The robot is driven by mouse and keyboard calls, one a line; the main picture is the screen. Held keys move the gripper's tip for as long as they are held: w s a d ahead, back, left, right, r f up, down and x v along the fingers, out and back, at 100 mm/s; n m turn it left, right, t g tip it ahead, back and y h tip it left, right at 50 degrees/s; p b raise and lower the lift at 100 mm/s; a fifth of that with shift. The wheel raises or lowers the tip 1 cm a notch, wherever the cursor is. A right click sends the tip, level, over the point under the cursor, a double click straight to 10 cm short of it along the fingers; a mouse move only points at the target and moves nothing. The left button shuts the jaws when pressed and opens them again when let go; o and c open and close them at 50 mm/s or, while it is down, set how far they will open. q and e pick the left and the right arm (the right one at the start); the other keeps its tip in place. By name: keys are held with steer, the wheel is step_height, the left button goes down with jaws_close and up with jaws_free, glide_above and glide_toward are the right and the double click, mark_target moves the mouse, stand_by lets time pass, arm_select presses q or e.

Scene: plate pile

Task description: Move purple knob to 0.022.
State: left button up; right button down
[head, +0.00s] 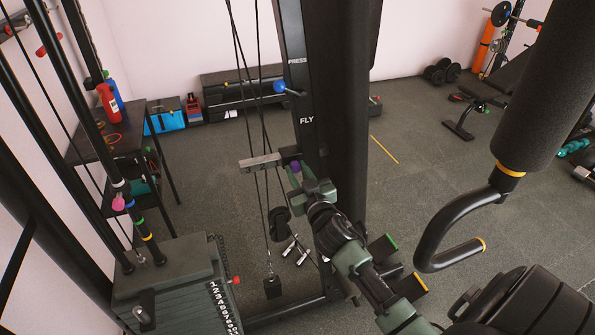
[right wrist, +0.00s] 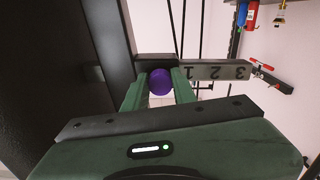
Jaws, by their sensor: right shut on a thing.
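The purple knob (head: 295,166) sits on the front of a dark upright of the exercise machine, below the word FLY. In the right wrist view the purple knob (right wrist: 160,82) shows round between two green fingers. My right gripper (head: 299,175) is shut on the knob, with a finger on each side of it. A grey bar (head: 262,162) sticks out to the left beside the knob. In the right wrist view this bar (right wrist: 215,71) carries the numbers 1, 2 and 3. My left gripper is not in view.
A blue knob (head: 280,86) is higher on the same upright, near the word PRESS. Cables hang left of the upright. A weight stack (head: 168,285) stands at the lower left. A padded machine arm (head: 562,80) hangs at the right. Open floor lies behind.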

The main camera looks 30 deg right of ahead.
steer(key=shift+v, duration=1.25)
steer(key=c, duration=1.1)
jaws_free()
steer(key=b+v, duration=0.1)
steer(key=v, duration=0.7)
steer(key=shift+a, duration=0.1)
steer(key=shift+w, duration=0.1)
